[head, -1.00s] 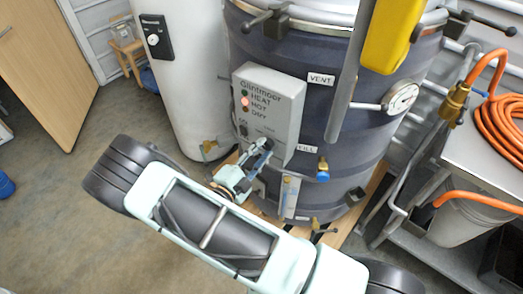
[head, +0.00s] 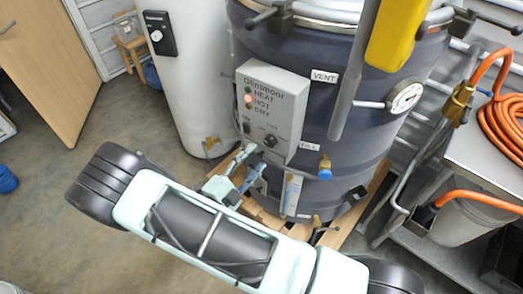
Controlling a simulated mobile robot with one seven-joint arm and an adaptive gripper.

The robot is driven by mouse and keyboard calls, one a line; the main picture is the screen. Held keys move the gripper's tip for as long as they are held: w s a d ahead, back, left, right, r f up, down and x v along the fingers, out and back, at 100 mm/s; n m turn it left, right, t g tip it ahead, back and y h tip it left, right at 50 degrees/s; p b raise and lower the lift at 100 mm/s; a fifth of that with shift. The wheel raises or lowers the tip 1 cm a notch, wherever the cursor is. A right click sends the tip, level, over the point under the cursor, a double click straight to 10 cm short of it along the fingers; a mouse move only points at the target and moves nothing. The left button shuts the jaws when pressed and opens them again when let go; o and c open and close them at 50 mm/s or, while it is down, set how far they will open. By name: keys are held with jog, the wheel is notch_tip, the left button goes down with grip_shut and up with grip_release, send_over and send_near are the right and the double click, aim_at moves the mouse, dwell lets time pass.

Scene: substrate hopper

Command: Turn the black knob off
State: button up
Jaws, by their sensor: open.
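The black knob (head: 269,140) sits on the lower right front of the grey control box (head: 272,100) on the dark drum (head: 335,125). It is small and I cannot tell which way it points. My gripper (head: 257,157) is open and empty, just below and left of the knob, apart from it, near the box's lower edge. The lamps at HEAT and DRY look dark. A small black switch (head: 246,125) sits left of the knob.
A blue-ended valve (head: 324,168) and a sight tube (head: 291,195) stick out below right of the box. A white tank (head: 188,80) stands close at left. A yellow part (head: 397,35) on a grey bar hangs at upper right.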

jog(key=v, duration=0.6)
jog(key=shift+s, duration=0.15)
jog(key=shift+a, duration=0.1)
